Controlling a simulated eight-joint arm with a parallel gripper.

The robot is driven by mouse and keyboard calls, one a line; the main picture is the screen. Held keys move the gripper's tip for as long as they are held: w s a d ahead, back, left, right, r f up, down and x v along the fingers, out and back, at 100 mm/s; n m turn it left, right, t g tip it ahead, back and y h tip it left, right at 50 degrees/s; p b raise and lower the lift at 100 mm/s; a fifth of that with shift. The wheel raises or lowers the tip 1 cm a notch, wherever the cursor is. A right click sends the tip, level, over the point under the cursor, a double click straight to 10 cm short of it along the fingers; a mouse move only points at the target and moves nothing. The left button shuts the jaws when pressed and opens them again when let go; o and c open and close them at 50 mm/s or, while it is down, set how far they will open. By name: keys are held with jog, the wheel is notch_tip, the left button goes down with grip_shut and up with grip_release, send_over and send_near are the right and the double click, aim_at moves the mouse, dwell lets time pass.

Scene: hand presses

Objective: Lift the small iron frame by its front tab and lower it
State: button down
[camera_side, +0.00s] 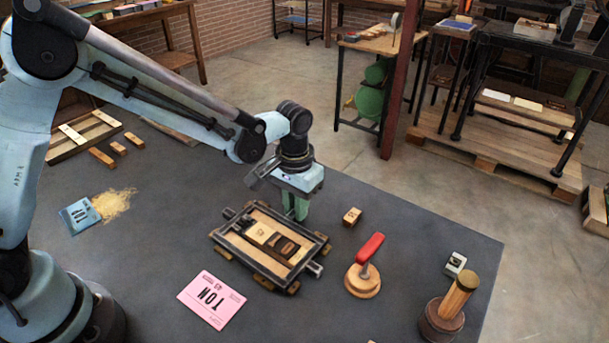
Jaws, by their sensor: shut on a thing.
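The small iron frame (252,262) is a dark rectangle around a pale wooden bed with several wooden type blocks (272,240) in the middle. It looks low and roughly level on the dark table. My gripper (300,212) points down at the frame's far right edge, with its greenish fingers shut on the frame there. The fingers hide the part they hold, so I cannot make out the tab clearly. I cannot tell whether there is a gap under the frame.
A small wooden block (352,217) and a red-handled stamp (366,268) stand right of the frame. A pink card (211,299) lies front left. A wooden-handled tool (450,308) and a small pale block (455,264) are near the right edge. A blue packet (79,216) lies left.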

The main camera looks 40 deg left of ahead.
jog(key=c, duration=1)
grip_release()
jog(key=shift+r, duration=0.15)
jog(key=shift+r, duration=3.4)
